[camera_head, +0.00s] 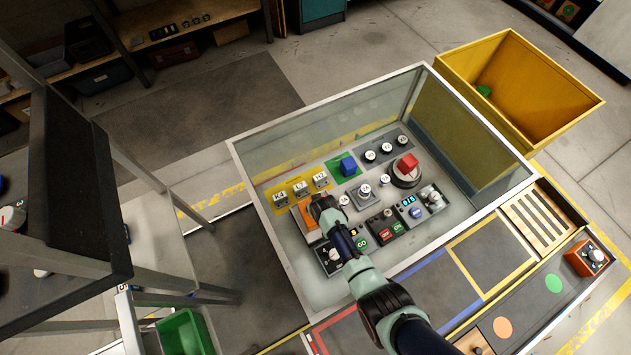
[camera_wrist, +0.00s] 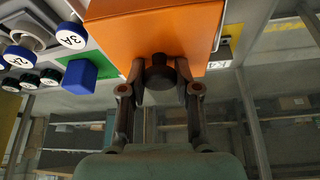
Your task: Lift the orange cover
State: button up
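The orange cover (camera_wrist: 150,32) fills the upper middle of the wrist view as a flat orange face with a dark round knob (camera_wrist: 160,72) near its lower edge. My gripper (camera_wrist: 161,78) has one finger on each side of this knob and looks closed on it. In the head view the orange cover (camera_head: 308,222) is at the left of the control panel, partly hidden by my gripper (camera_head: 322,208). What lies under the cover is hidden. I cannot tell whether the cover is off the panel.
White buttons and switches surround the cover. Clear walls (camera_head: 290,150) enclose the panel. A yellow bin (camera_head: 540,110) is at the upper right.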

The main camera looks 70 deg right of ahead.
grip_shut()
notch_tip(320, 180, up, 20)
jog(key=p, duration=1)
jog(key=shift+p, duration=0.35)
